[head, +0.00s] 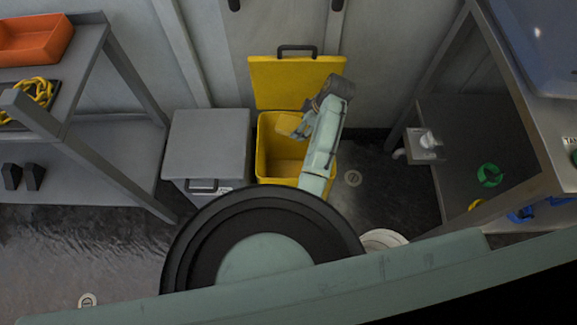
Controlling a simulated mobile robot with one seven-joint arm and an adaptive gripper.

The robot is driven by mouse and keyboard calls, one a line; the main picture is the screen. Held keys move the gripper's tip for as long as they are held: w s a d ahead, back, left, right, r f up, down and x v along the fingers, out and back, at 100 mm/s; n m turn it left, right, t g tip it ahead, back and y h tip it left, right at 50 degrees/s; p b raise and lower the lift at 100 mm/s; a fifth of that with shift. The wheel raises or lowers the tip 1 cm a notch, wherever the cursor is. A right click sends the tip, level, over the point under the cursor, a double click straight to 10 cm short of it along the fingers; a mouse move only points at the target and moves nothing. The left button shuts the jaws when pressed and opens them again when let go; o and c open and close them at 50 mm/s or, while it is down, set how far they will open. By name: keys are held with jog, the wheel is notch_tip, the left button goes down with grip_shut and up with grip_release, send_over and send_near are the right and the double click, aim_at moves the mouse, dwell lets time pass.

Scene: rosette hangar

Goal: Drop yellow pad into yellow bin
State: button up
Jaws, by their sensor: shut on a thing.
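The yellow bin (262,160) stands on the floor against the wall, with its yellow lid (275,78) raised upright behind it. My gripper (303,127) is over the bin's opening, at the right half. It is shut on the yellow pad (287,123), which shows just left of the fingers, above the back part of the opening. The fingers are small and partly hidden by the wrist. The pad's lower edge blends with the yellow of the bin, so its height above the rim is hard to tell.
A grey bin (207,145) with a closed lid stands left of the yellow bin. A metal shelf (75,160) at left holds an orange tray (35,40) and a yellow chain (38,90). A workbench (540,130) stands at right. My arm crosses the bin's right side.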

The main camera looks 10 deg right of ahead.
notch_tip(320, 180, down, 6)
jog(key=b, duration=0.5)
jog(key=o, duration=1.6)
jog(key=shift+r, duration=0.15)
jog(key=v, duration=1.1)
jog(key=shift+d+r, duration=0.2)
jog(key=shift+r, duration=0.15)
jog(key=shift+s, duration=0.1)
